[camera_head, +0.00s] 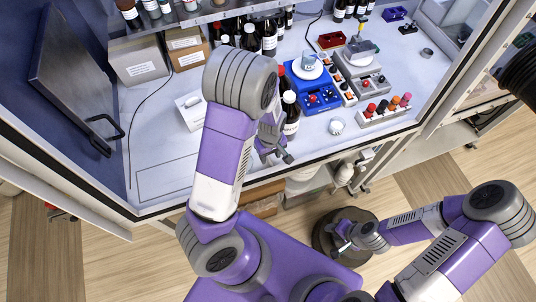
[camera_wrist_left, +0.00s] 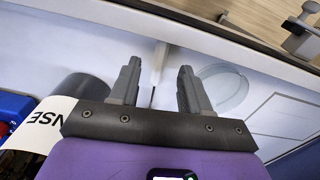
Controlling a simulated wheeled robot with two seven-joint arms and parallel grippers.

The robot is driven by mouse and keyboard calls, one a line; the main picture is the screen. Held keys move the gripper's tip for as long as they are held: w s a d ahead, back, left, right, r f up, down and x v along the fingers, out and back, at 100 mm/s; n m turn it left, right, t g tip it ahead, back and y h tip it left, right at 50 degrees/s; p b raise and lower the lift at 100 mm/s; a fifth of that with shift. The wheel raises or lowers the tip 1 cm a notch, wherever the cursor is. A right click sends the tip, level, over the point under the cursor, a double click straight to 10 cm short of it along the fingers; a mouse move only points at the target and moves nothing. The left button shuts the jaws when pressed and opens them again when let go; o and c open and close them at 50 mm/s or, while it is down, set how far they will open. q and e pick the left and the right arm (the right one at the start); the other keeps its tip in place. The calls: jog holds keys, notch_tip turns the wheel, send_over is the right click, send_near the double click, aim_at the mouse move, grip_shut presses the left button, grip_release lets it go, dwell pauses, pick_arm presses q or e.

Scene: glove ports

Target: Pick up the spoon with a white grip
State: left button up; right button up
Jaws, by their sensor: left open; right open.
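A slim white handle (camera_wrist_left: 160,58), likely the spoon's white grip, shows in the left wrist view between and beyond the two fingers, with a thin dark part towards me. I cannot make out its bowl. In the head view I cannot pick out the spoon; my left arm covers part of the bench there. My left gripper (camera_head: 274,154) is open above the bench's front part; in the left wrist view its fingers (camera_wrist_left: 156,88) stand either side of the handle's line. Whether they touch it I cannot tell. My right gripper (camera_head: 345,236) is open and empty, low in front of the bench.
A dark bottle (camera_head: 291,112) stands close beside my left gripper. A clear round dish (camera_wrist_left: 222,88) lies right of the fingers in the left wrist view. The bench's left front is clear.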

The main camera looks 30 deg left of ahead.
pick_arm(q)
jog(key=shift+a+f, duration=0.1)
jog(key=shift+f, duration=1.3)
grip_shut()
notch_tip(320, 180, up, 10)
jog(key=p, duration=0.1)
